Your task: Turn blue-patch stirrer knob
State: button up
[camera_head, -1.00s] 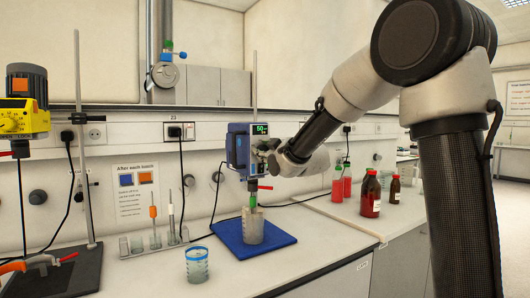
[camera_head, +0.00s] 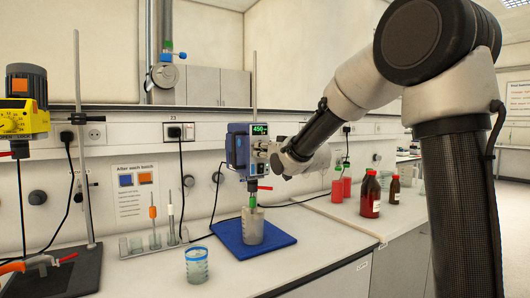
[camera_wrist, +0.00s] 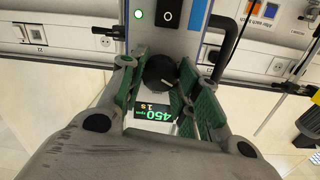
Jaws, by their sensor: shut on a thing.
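The blue stirrer (camera_head: 238,146) hangs on its stand above a beaker, with its lit display (camera_head: 260,129) reading 450. In the wrist view the display (camera_wrist: 156,116) shows 450 rpm and 1 s. The black knob (camera_wrist: 159,73) has a pale pointer mark. A blue patch (camera_wrist: 196,14) shows on the housing, beside a black switch (camera_wrist: 168,14) and a lit green lamp (camera_wrist: 139,14). My gripper (camera_wrist: 163,67) is shut on the knob, its green-padded fingers on either side of it. In the head view my gripper (camera_head: 262,152) is at the stirrer's front and hides the knob.
A beaker (camera_head: 252,230) stands on a blue mat (camera_head: 232,245) under the stirrer. A glass (camera_head: 197,266) stands front left of the mat. A yellow stirrer (camera_head: 22,118) is at far left. Red bottles (camera_head: 371,196) stand to the right. The front bench is mostly clear.

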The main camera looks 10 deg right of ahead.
jog(key=shift+r+m, duration=0.1)
jog(key=shift+m, duration=0.5)
jog(key=o, duration=0.8)
jog(key=shift+c, duration=0.2)
jog(key=v, duration=1.2)
